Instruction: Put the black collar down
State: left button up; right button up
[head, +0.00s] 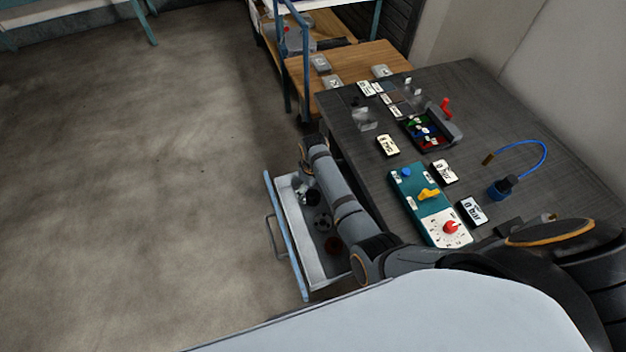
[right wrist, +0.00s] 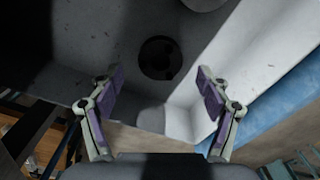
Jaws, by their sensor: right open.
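My left gripper is not in view.
The floor left is clear.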

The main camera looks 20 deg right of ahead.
notch_tip(320, 180, up, 8)
jog(key=shift+r, duration=0.25)
jog(key=shift+s+f, duration=0.1)
jog(key=shift+s, duration=0.05)
dwell(0.3)
